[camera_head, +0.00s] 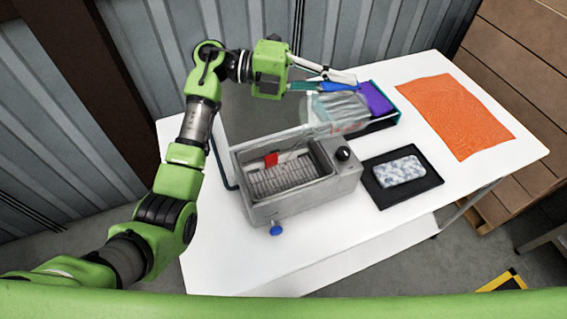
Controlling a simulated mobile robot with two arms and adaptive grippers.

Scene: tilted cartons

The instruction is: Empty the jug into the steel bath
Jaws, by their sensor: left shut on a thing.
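The steel bath (285,205) stands open on the white table, with a dark knob at its right and a blue tap low on its front. A wire-like rack and a small red piece show inside. My left gripper (345,83) is shut on the clear jug (330,112) near a blue part at its top. The jug looks tilted, with its body reaching left toward the bath's back right edge. It is see-through, so its contents and the exact gap to the bath cannot be told. My right gripper is not in view.
A purple item (376,97) in a dark tray is behind and right of the jug. A black mat (422,186) holds a patterned grey pack (398,171). An orange cloth (455,115) lies at right. The table (330,245) is clear in front.

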